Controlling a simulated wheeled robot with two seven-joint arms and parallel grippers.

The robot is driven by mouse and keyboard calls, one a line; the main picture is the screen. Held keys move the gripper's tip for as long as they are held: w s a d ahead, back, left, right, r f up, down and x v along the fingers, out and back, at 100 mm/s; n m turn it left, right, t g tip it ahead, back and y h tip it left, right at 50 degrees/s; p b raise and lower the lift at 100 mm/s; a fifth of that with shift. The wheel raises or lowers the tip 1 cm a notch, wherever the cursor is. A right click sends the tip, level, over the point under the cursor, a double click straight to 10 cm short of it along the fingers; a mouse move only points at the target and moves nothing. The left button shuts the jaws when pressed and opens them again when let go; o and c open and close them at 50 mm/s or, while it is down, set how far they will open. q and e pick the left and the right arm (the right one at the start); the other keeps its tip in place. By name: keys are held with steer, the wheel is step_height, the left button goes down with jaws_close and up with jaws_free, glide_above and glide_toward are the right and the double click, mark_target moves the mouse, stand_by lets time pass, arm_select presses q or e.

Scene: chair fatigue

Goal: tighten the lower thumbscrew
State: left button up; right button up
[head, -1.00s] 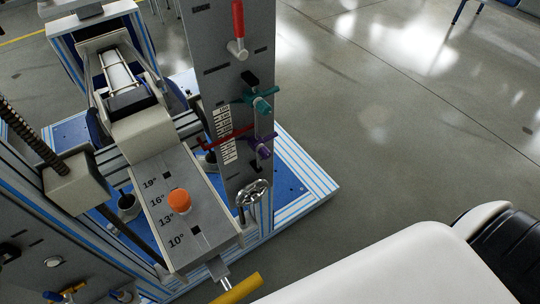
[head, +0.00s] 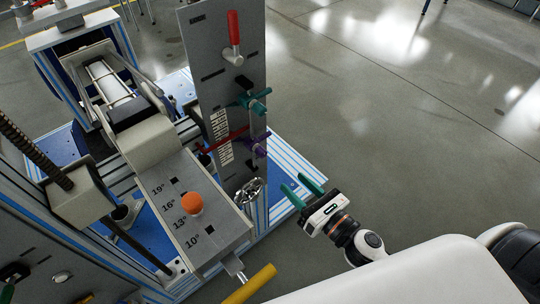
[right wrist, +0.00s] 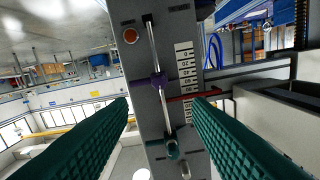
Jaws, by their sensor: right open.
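The grey upright plate (head: 222,85) carries a teal thumbscrew (head: 254,100) and, below it, a purple thumbscrew (head: 258,147), beside a white scale (head: 222,130). The purple one is the lower in the head view. In the right wrist view the order is reversed: the purple thumbscrew (right wrist: 158,80) is above the teal one (right wrist: 172,149). My right gripper (head: 297,182) is open and empty, below and right of the purple thumbscrew and apart from it. Its green fingers frame the plate in the right wrist view (right wrist: 160,107). My left gripper is out of view.
A metal handwheel (head: 250,190) sits low by the plate, and a red handle (head: 234,40) is high on it. A red pointer (head: 224,140) crosses the scale. An orange knob (head: 192,204) stands on the angle-marked bar. Open floor (head: 400,130) lies to the right.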

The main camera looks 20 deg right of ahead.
mark_target(264, 155)
steer(key=p+x, duration=0.3)
steer(key=x, duration=0.7)
steer(key=shift+w, duration=0.2)
steer(key=shift+w+a+f+p, duration=0.1)
steer(key=shift+w+a+p, duration=0.2)
steer(key=shift+w, duration=0.3)
steer(key=shift+c, duration=0.6)
jaws_close()
